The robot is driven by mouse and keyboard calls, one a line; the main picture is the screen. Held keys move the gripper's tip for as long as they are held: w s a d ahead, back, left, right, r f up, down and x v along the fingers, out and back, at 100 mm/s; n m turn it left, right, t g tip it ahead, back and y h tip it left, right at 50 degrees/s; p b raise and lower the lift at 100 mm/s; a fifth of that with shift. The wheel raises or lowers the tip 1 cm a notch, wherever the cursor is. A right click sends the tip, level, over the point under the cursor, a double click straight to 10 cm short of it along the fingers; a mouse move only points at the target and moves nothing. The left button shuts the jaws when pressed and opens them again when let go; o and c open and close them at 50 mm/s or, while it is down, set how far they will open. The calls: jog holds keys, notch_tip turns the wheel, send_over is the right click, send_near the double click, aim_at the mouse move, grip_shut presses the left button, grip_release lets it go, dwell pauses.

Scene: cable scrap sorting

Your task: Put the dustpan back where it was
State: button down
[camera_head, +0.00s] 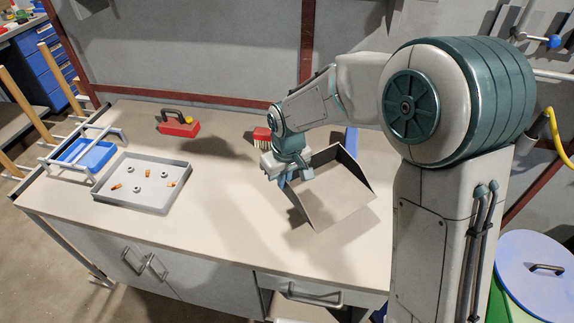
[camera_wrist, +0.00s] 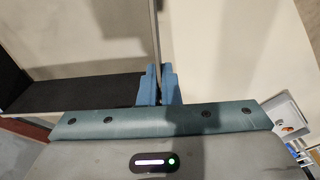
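The dustpan (camera_head: 338,196) is a grey, open-fronted pan on the right part of the workbench in the head view. My gripper (camera_head: 287,176) is at its left side. In the wrist view, the blue fingers of my gripper (camera_wrist: 158,84) are closed on the thin side wall of the dustpan (camera_wrist: 156,35), with the pan spreading to the left. A shadow lies by the pan's front edge; I cannot tell how far it is above the bench. Its handle is not clearly visible.
A red-backed brush (camera_head: 262,137) lies just behind my gripper. A grey tray (camera_head: 182,199) with several small scraps sits at left, also visible in the wrist view (camera_wrist: 279,113). The bench middle (camera_head: 225,210) is clear.

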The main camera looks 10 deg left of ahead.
jog(key=shift+s+f+b, duration=0.1)
jog(key=shift+f+b, duration=0.45)
jog(key=shift+f, duration=0.2)
jog(key=shift+f+b, duration=1.75)
jog(key=shift+f, duration=0.9)
jog(key=shift+f+b, duration=0.45)
jog(key=shift+f, duration=0.1)
jog(key=c, duration=1.6)
grip_release()
jog(key=shift+o, duration=0.2)
